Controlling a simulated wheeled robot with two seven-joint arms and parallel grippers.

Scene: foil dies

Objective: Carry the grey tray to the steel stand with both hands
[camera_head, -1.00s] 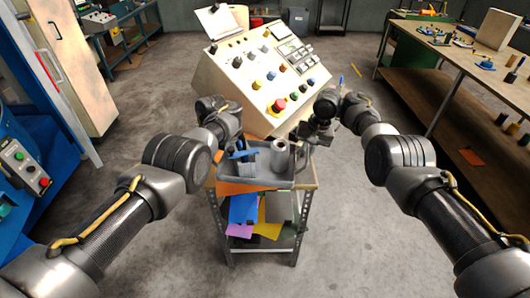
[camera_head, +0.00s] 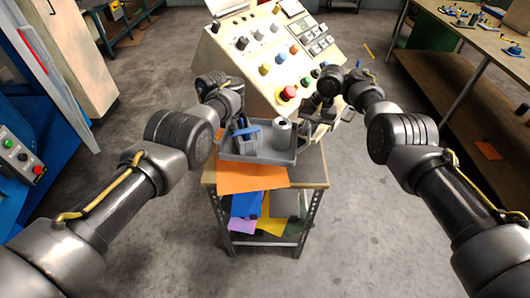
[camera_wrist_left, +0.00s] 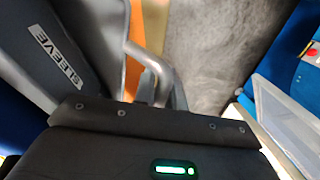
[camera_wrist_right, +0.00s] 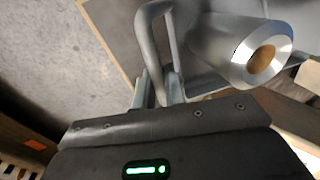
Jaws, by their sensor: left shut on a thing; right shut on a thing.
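The grey tray (camera_head: 262,157) is level in the head view, over the back part of a small wood-topped stand with steel legs (camera_head: 308,215). I cannot tell whether it touches the top. A steel cylinder (camera_head: 282,134) stands in it beside a grey and blue item (camera_head: 245,137). My left gripper (camera_wrist_left: 158,98) is shut on the tray's left handle; a grey surface marked SLEEVE shows beside it. My right gripper (camera_wrist_right: 160,92) is shut on the right handle (camera_wrist_right: 151,40), close to the cylinder, which shows its bored end in the right wrist view (camera_wrist_right: 245,52).
An orange sheet (camera_head: 252,178) lies on the stand's front top, with coloured sheets on the shelf below. A sloped control panel (camera_head: 270,55) with a red button stands just behind. A workbench (camera_head: 465,55) is at right, blue machinery (camera_head: 25,150) at left. Floor between is clear.

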